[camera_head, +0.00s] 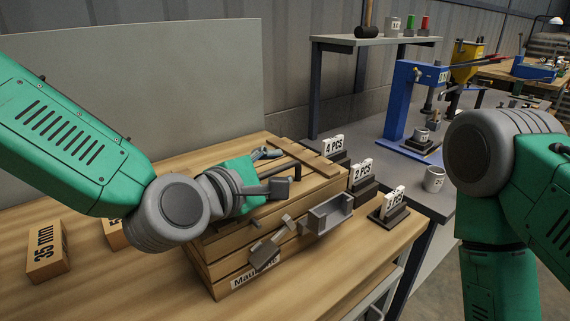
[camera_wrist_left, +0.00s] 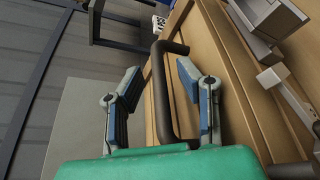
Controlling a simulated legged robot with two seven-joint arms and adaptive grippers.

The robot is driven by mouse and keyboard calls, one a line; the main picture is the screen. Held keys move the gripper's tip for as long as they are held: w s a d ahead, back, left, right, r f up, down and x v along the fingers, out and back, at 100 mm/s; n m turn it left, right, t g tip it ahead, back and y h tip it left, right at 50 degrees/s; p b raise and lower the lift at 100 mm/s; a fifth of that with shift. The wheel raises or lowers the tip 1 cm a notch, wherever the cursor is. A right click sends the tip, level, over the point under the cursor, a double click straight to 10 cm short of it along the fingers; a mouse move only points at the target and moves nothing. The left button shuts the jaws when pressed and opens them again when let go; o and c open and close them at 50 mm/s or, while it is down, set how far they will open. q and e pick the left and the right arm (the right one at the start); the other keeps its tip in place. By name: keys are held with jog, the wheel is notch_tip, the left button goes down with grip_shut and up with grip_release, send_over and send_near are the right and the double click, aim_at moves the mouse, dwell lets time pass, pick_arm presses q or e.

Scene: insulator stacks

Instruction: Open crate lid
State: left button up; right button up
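The wooden crate (camera_head: 222,245) stands on the workbench, with its lid (camera_head: 318,164) lying on top, shut as far as I can see. My left arm covers much of the lid. My left gripper (camera_head: 275,170) is over the lid with its fingers spread. In the left wrist view, the dark bar handle (camera_wrist_left: 160,95) passes between the two open fingers of the gripper (camera_wrist_left: 158,80), with gaps on both sides. I cannot tell how deep the handle sits between them. My right arm shows at the right, but its gripper is out of view.
Number signs (camera_head: 393,203) on dark blocks stand right of the crate. A wooden 35 mm block (camera_head: 47,252) lies at left.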

pick_arm(q)
jog(key=shift+s+d+r, duration=0.1)
jog(key=shift+s+d, duration=0.05)
jog(key=shift+d, duration=0.45)
grip_shut()
pick_arm(e)
jog(key=shift+s+d, duration=0.1)
jog(key=shift+d, duration=0.25)
jog(key=shift+r, duration=0.1)
